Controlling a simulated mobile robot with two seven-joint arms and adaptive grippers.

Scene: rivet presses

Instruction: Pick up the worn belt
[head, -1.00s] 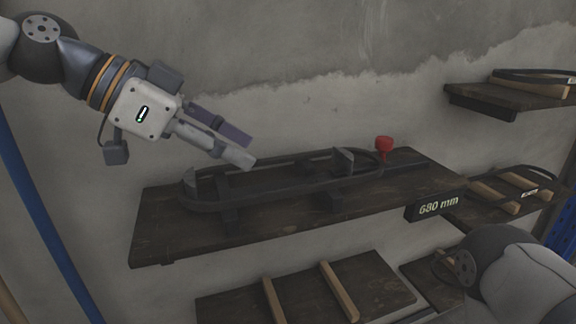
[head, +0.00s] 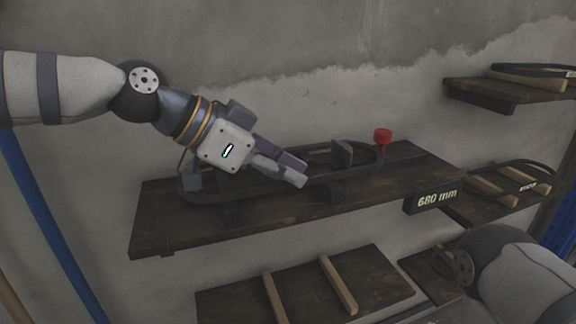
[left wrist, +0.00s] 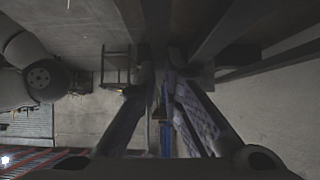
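A long dark belt loop (head: 205,196) lies along the wooden shelf (head: 160,237) with the 680 mm sign, around dark upright supports (head: 342,153). I cannot read wear on it. My left gripper (head: 299,174) is in front of and just above the belt's middle, pointing right and slightly down, and hides part of the loop. In the left wrist view its two fingers (left wrist: 160,88) stand apart, with dark bars beyond them. I cannot tell whether the belt is between them. My right gripper is out of view; only part of my right arm shows at lower right.
A red knob (head: 383,136) stands at the back of the shelf by the belt's right end. The 680 mm sign (head: 437,200) hangs on its front edge. More belts lie on wooden racks on the right shelves (head: 510,187). A lower shelf (head: 230,303) holds bare wooden strips.

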